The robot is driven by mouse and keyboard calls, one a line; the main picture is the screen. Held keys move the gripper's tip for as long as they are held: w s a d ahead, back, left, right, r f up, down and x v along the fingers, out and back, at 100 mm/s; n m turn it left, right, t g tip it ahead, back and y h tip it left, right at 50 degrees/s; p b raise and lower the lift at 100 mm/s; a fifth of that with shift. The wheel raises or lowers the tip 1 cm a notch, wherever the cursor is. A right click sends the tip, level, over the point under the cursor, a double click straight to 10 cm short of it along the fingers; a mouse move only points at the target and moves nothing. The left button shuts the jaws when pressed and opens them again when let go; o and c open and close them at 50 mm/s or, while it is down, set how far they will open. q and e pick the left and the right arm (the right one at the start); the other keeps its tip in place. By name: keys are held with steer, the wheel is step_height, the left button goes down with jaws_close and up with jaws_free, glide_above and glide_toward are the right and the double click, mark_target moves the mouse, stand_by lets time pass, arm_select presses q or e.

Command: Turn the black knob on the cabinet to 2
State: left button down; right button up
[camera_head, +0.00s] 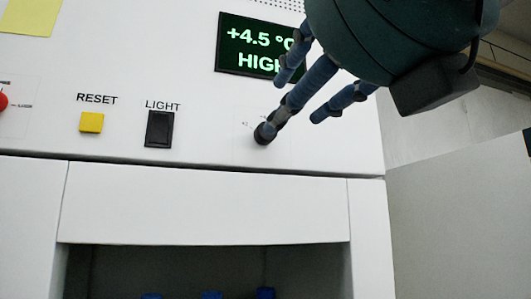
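The black knob (262,135) is a small dark round shape on the white cabinet front (210,85), right of the LIGHT switch and below the display. It is mostly covered by a finger, and its pointer cannot be read. Faint small markings show beside it; the digits are too small to read. My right gripper (291,108) comes in from the top right, with blue jointed fingers spread apart. Its longest finger reaches down to the knob and overlaps it; I cannot tell whether they touch. The other fingertips stand apart from it. My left gripper is not in view.
A green-lit display (240,45) reads +4.5 and HIGH, partly covered by a finger. A yellow RESET button (92,123), a black LIGHT switch (159,129) and a red button (3,101) are to the left. Below, an open dark chamber holds blue-topped items (265,293).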

steer(key=p+x, duration=0.3)
steer(key=x, duration=0.6)
steer(key=shift+p, duration=0.3)
steer(key=shift+a+f, duration=0.1)
steer(key=c, duration=0.8)
jaws_close()
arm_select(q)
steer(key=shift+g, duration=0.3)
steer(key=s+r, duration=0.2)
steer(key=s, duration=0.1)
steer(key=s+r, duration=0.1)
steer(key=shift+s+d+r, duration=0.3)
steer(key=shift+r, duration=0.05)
